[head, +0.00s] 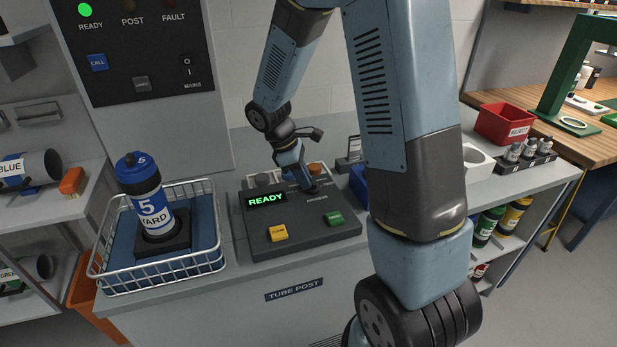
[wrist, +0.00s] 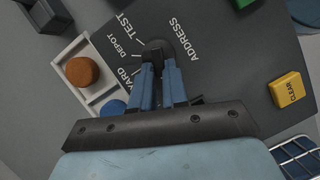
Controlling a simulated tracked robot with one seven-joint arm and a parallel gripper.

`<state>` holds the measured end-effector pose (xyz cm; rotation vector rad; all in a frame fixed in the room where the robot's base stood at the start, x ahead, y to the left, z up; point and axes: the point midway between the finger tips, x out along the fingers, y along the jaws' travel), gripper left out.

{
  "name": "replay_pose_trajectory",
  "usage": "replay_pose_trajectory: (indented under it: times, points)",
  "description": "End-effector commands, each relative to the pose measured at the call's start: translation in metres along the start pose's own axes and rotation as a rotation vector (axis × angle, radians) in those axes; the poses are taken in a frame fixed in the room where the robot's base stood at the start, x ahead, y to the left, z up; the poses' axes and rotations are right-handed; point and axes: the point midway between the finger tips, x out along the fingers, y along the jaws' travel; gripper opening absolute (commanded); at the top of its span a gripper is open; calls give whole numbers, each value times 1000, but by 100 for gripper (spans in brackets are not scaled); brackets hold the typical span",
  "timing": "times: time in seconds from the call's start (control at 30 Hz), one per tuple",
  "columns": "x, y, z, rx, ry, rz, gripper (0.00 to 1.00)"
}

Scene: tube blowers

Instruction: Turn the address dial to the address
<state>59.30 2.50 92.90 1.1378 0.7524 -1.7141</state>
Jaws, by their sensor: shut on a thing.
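The address dial has a dark knob (wrist: 152,56) on the dark grey console (head: 258,235). In the wrist view the printed labels TEST, DEPOT, YARD and ADDRESS lie around it. My gripper (wrist: 159,64) is shut on the knob, its two blue fingers close together. My gripper (head: 308,184) also shows from above in the head view, low over the back right of the console. The fingers partly cover the knob and the YARD label, so I cannot tell exactly which mark it points to. The console display (head: 265,200) reads READY in green.
The yellow CLEAR button (head: 278,233) and a green button (head: 334,217) are on the console front. A blue-capped carrier (head: 150,207) marked 5 YARD stands in a wire basket (head: 160,276) at left. A tray (wrist: 92,96) with an orange disc (wrist: 82,71) lies beside the dial.

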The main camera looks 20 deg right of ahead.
Motion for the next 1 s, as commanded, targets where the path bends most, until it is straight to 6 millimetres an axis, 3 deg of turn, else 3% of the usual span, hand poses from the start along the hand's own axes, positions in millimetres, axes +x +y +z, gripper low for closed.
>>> replay_pose_trajectory:
  times: [0.6,1.0]
  points:
    - [-2,13,-3,381,12,-153,0]
    - [-2,16,-2,506,13,-204,0]
